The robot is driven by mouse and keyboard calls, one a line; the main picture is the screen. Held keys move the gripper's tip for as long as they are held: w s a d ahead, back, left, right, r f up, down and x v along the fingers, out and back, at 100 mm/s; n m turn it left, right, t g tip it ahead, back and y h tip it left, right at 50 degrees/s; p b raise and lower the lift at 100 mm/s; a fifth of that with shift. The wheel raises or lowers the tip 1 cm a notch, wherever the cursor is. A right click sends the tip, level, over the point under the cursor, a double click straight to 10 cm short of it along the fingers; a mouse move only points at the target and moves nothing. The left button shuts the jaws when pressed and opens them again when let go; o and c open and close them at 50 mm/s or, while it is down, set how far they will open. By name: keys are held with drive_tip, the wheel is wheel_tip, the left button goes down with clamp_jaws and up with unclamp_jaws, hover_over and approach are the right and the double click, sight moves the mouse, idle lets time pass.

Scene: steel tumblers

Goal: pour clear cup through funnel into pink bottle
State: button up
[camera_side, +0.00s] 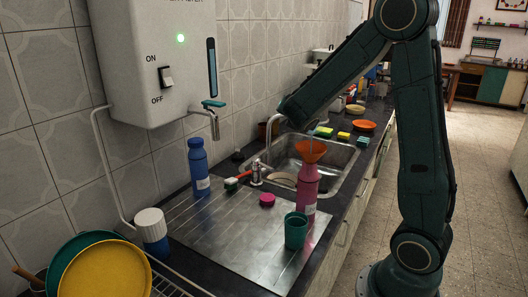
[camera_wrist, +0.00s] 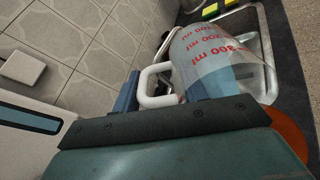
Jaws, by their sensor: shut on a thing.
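The clear cup (camera_wrist: 215,65) shows in the wrist view, with red volume marks, a white handle (camera_wrist: 157,85) and bluish liquid low in it. The pink bottle (camera_side: 307,188) stands upright on the steel drainboard in the side view. The orange funnel (camera_side: 311,151) sits in its mouth, and its rim shows at the right of the wrist view (camera_wrist: 291,128). In the side view I cannot make out the cup, so its tilt is unclear.
A teal tumbler (camera_side: 296,231) stands in front of the pink bottle, and a pink cap (camera_side: 267,200) lies to its left. A blue bottle (camera_side: 198,172) stands by the wall. The sink (camera_side: 335,167) is behind. The front drainboard (camera_side: 245,245) is mostly clear.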

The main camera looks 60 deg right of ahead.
drive_tip(key=shift+s+a+r+t+h+b, duration=0.25)
drive_tip(key=shift+a+r+t+h+b, duration=0.35)
drive_tip(key=shift+b, duration=0.6)
idle(0.5)
drive_tip(key=shift+w+d+f+g+y, duration=0.2)
drive_tip(key=shift+d+f+g+y, duration=0.25)
drive_tip(key=shift+d+g+y, duration=0.15)
drive_tip(key=shift+w+d+f+g+y, duration=0.2)
drive_tip(key=shift+d+f+g+y, duration=0.3)
drive_tip(key=shift+d, duration=0.1)
drive_tip(key=shift+d, duration=0.15)
drive_tip(key=y, duration=0.1)
drive_tip(key=d+f+g+y+p, duration=0.1)
drive_tip(key=shift+w+d+f+y, duration=0.1)
drive_tip(key=shift+w+d+y, duration=0.05)
drive_tip(key=shift+w+y, duration=0.25)
drive_tip(key=shift+d+g+y+p, duration=0.15)
drive_tip(key=shift+g+y+p, duration=0.25)
drive_tip(key=shift+y+p, duration=0.15)
